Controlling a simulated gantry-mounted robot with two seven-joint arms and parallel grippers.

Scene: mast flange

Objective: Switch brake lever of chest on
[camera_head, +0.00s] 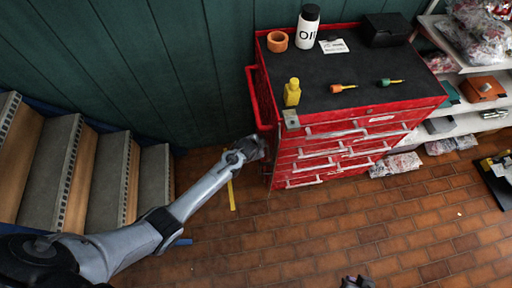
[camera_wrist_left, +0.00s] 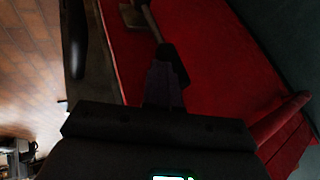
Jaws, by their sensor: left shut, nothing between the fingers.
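The red tool chest (camera_head: 350,125) stands against the green wall in the head view. My left gripper (camera_head: 262,148) is at the chest's left side, below the side handle (camera_head: 258,98). In the left wrist view the shut, empty left gripper (camera_wrist_left: 168,65) points at the red side panel (camera_wrist_left: 215,60). A small grey-brown plate with a thin rod (camera_wrist_left: 133,17), possibly the brake lever, shows just beyond the fingertips. I cannot tell whether the fingers touch it or how the lever is set. A dark part at the bottom edge of the head view looks like my right gripper (camera_head: 357,283); its fingers are unclear.
On the chest top are a white bottle (camera_head: 307,28), an orange tape roll (camera_head: 277,41), a yellow bottle (camera_head: 292,92), two screwdrivers and a black box (camera_head: 386,30). Stairs (camera_head: 60,170) stand at left, shelves (camera_head: 470,65) at right. The brick floor in front is mostly clear.

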